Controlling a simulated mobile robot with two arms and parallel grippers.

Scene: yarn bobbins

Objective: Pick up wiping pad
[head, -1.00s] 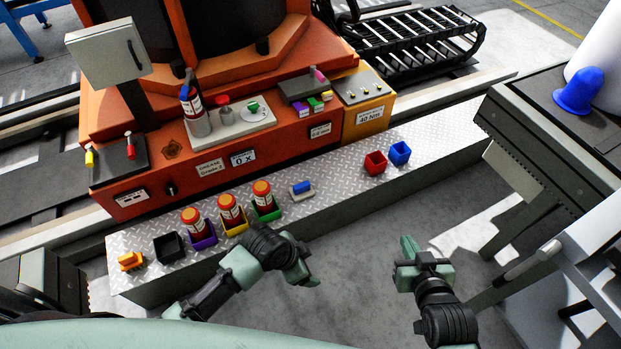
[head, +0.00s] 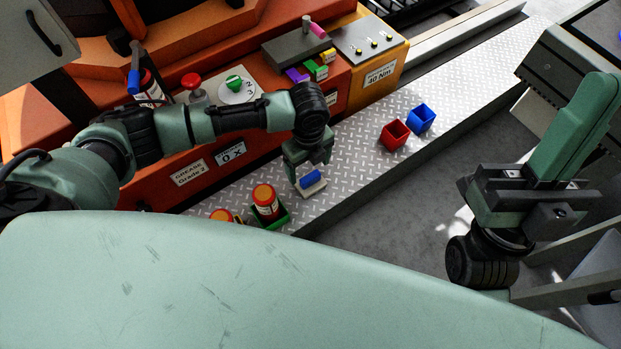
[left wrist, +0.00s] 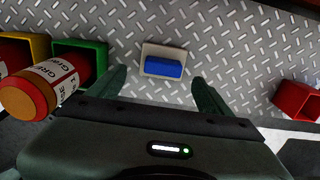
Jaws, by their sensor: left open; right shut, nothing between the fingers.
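The wiping pad (head: 311,184) has a blue grip on a pale base and lies on the diamond-plate ledge. My left gripper (head: 307,172) is open and directly above the pad, pointing down. In the left wrist view the pad (left wrist: 163,62) lies ahead of and between the two spread fingers (left wrist: 158,88), not gripped. My right gripper (head: 580,130) is shut and empty, off to the right and away from the ledge.
A bottle with an orange cap (head: 265,199) stands in a green bin (head: 282,220) left of the pad. It is close to the left finger in the left wrist view. Red (head: 394,135) and blue (head: 421,118) bins stand further right. The ledge between is clear.

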